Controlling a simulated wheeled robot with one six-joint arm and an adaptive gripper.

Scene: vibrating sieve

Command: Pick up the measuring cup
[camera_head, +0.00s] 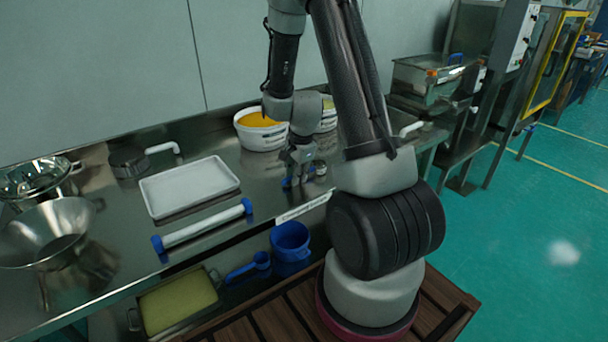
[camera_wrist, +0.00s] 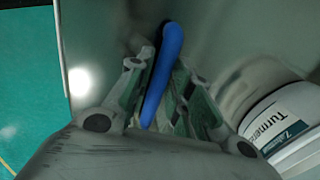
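The handle lies between the fingers and reaches back toward the palm. Whether the pads press on it is unclear. In the head view small blue bits show by the fingertips; the body of the item there is mostly hidden by my gripper. I cannot tell for certain that it is the measuring cup.
A white tray (camera_head: 190,186), a blue-ended white roller (camera_head: 205,225) and a steel pan (camera_head: 128,160) lie left on the bench. A tub labelled Turmeric (camera_wrist: 280,120) stands close right in the wrist view.

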